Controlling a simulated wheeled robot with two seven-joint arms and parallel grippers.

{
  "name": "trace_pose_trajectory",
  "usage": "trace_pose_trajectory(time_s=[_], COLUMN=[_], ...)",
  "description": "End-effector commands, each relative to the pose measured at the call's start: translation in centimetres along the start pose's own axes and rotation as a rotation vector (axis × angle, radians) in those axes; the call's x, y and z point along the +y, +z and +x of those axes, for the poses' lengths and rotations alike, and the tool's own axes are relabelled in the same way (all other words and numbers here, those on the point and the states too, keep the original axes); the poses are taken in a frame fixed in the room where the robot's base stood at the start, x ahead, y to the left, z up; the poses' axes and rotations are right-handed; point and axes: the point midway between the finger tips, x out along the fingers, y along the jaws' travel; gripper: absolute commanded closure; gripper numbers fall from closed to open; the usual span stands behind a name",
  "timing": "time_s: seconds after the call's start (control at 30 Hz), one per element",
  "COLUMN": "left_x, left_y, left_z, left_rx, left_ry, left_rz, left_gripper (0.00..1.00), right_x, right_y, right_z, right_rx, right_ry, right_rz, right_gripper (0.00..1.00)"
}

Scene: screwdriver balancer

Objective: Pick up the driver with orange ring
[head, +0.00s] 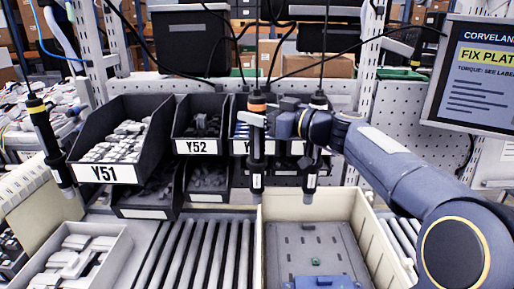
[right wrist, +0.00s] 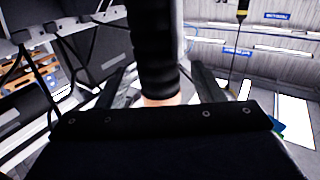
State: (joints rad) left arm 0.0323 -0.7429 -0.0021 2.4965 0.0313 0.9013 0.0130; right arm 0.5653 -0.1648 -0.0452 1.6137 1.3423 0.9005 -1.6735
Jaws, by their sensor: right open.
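The driver with the orange ring (head: 257,102) hangs upright from a cable in front of the bins, a little left of another hanging black driver (head: 318,100). My right gripper (head: 257,119) is open, its fingers at the driver just below the orange ring. In the right wrist view the dark ribbed driver body (right wrist: 155,50) stands between the two spread fingers of the right gripper (right wrist: 160,88), with an orange patch low on it. Whether a finger touches it I cannot tell. My left gripper is not in view.
A third hanging driver (head: 45,130) is at the left. Bins labelled Y51 (head: 110,174) and Y52 (head: 197,147) stand behind. Below are a roller conveyor (head: 190,250) and a beige crate (head: 262,250) holding a grey plate (head: 330,245). A screen (head: 480,75) is at the right.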

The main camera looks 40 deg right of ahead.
Motion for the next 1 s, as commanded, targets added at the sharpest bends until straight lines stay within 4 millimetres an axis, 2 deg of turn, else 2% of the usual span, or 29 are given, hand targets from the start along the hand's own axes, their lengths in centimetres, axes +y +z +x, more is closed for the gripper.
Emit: trace_pose_trajectory(time_s=[0.03,0.17,0.43,0.9,1.0], left_x=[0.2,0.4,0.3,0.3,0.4], left_y=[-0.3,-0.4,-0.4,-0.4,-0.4], left_z=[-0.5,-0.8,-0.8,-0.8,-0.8], left_rx=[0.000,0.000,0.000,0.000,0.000], left_ry=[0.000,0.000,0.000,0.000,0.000], left_rz=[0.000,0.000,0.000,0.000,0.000], left_gripper=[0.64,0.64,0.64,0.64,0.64], right_x=[0.0,0.0,0.0,0.0,0.0], right_y=[-0.2,-0.2,0.0,0.0,-0.2], right_z=[0.9,2.2,2.5,2.5,2.5], right_rx=[-0.002,0.000,0.000,0.000,0.003], right_ry=[-0.004,-0.002,0.000,0.000,0.000], right_rz=[0.002,0.001,0.000,0.000,-0.002], right_gripper=[0.39,0.39,0.39,0.99,1.00])
